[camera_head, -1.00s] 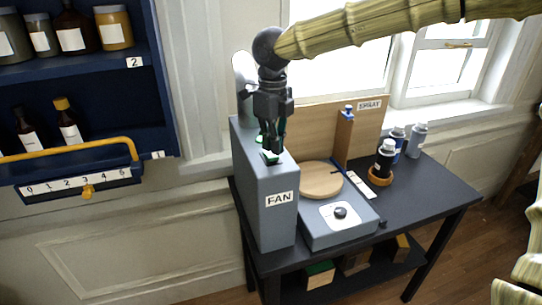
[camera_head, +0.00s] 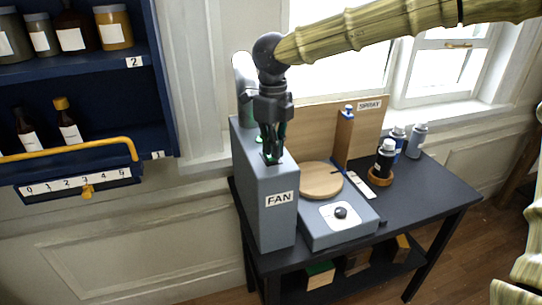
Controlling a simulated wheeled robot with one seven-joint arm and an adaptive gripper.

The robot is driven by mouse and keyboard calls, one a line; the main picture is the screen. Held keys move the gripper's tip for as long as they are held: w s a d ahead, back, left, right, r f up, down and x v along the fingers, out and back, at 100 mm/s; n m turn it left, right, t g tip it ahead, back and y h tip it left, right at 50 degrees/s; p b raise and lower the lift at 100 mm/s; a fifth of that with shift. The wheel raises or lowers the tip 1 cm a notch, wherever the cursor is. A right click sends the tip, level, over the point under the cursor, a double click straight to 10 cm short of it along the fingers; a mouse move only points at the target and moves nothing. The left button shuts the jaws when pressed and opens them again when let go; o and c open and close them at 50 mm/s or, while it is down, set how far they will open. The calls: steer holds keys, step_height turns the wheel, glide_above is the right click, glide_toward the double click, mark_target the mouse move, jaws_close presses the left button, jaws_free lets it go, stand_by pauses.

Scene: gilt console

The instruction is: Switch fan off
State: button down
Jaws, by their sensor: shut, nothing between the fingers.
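The fan unit is a tall grey box (camera_head: 264,215) with a white "FAN" label (camera_head: 279,199) on its front, at the left end of the dark table. A green patch (camera_head: 258,141) shows on its top behind the gripper. My gripper (camera_head: 272,160) points down at the near part of the box's top, with its fingers together and empty. Its tips are at or just above a small dark part there; I cannot tell if they touch. The fingers hide most of that part.
Right of the box stand a grey device with a black knob (camera_head: 341,212), a round wooden board (camera_head: 321,180) and a wooden "SPRAY" panel (camera_head: 371,105). Several bottles (camera_head: 417,140) stand behind. The table's right front (camera_head: 432,200) is clear. A blue shelf (camera_head: 90,70) hangs at left.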

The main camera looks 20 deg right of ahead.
steer(key=shift+s+f, duration=0.1)
steer(key=shift+f, duration=0.4)
stand_by(0.4)
steer(key=shift+r+p, duration=3.55)
steer(key=shift+p, duration=0.15)
